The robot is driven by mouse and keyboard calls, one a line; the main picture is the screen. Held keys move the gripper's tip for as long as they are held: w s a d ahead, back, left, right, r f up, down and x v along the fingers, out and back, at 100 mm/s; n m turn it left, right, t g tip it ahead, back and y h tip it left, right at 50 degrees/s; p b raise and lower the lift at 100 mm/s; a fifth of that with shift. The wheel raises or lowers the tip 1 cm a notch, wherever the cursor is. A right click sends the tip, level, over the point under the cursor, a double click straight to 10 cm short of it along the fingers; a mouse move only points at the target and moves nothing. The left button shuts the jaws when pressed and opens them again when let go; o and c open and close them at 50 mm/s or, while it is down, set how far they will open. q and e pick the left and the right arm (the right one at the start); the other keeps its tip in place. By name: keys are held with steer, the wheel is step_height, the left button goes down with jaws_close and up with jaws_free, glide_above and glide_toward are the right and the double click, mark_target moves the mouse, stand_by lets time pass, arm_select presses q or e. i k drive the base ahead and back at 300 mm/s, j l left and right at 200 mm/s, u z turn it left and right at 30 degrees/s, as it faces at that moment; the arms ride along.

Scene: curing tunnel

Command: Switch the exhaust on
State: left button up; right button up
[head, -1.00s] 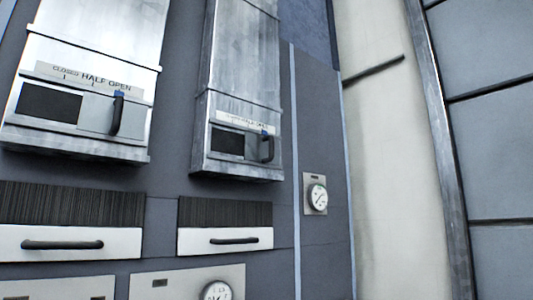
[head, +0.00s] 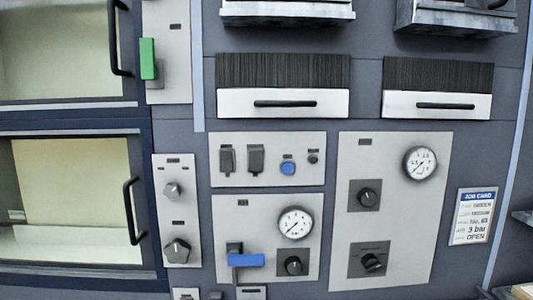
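No control in the head view carries a label that I can read as exhaust. A small upper panel (head: 268,178) holds two dark switches, one at left (head: 227,159) and one at right (head: 256,158), a blue button (head: 288,168) and a small dark knob (head: 313,157). Below it, a panel has a gauge (head: 295,223), a blue lever handle (head: 246,260) lying horizontal and a black knob (head: 293,265). The right panel has a gauge (head: 421,162), an upper knob (head: 368,197) and a lower knob (head: 373,262). Neither gripper is in view.
Two glass-fronted doors with black handles, upper (head: 60,50) and lower (head: 75,200), are at left. A green handle (head: 148,58) and a narrow panel with two grey knobs (head: 176,210) stand beside them. Two brush-topped drawers (head: 300,103) and a job card (head: 473,216) are also there.

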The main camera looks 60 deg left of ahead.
mark_target(254, 155)
steer(key=u, duration=2.05)
